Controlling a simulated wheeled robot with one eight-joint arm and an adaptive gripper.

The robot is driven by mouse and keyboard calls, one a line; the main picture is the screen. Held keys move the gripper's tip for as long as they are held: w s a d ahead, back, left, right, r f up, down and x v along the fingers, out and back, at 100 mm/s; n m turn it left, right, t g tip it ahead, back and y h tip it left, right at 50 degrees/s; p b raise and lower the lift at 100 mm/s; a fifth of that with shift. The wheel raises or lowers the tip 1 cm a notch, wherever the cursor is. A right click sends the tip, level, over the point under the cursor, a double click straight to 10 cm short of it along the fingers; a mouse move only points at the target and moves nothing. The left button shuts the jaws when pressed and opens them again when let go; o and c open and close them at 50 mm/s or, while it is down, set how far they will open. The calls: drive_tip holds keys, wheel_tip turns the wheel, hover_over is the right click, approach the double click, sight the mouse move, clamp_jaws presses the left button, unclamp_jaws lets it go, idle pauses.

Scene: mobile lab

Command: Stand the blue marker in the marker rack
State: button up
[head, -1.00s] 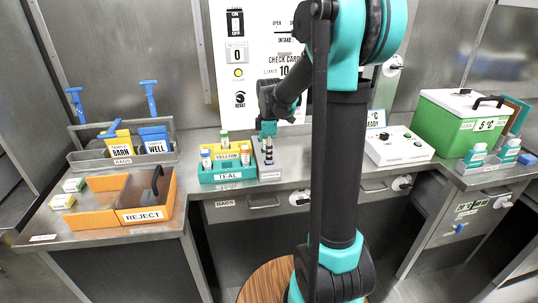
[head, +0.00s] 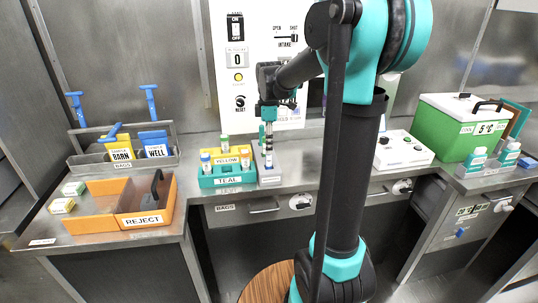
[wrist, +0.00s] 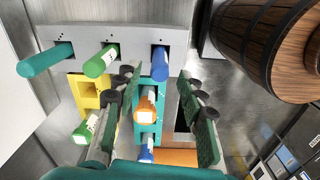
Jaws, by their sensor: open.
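The grey marker rack (head: 269,178) stands on the bench at the right of the teal block. In the wrist view the rack (wrist: 135,40) holds a teal marker (wrist: 45,58), a green marker (wrist: 101,61) and the blue marker (wrist: 160,65). The blue marker stands in the end hole at the picture's right. My gripper (wrist: 158,76) is open, with one finger to each side of the blue marker's line and no visible contact. In the head view my gripper (head: 268,113) is above the rack; the markers there are small and partly overlapped.
A teal block (head: 228,181) and a yellow block (head: 228,160) with capped tubes stand close beside the rack. An orange reject tray (head: 92,222) is at left, a white control box (head: 403,149) at right. A wall panel (head: 290,60) rises behind.

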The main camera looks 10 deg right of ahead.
wheel_tip(320, 180, up, 5)
drive_tip(key=shift+f, duration=0.1)
drive_tip(key=shift+s, duration=0.1)
drive_tip(key=s+d+f+m+t, duration=0.2)
drive_tip(key=s+f+m, duration=0.6)
drive_tip(key=s, duration=0.3)
drive_tip(key=s+d+f+m+t, duration=0.2)
drive_tip(key=s+f+m, duration=0.6)
drive_tip(key=s+f, duration=0.2)
drive_tip(key=shift+s, duration=0.4)
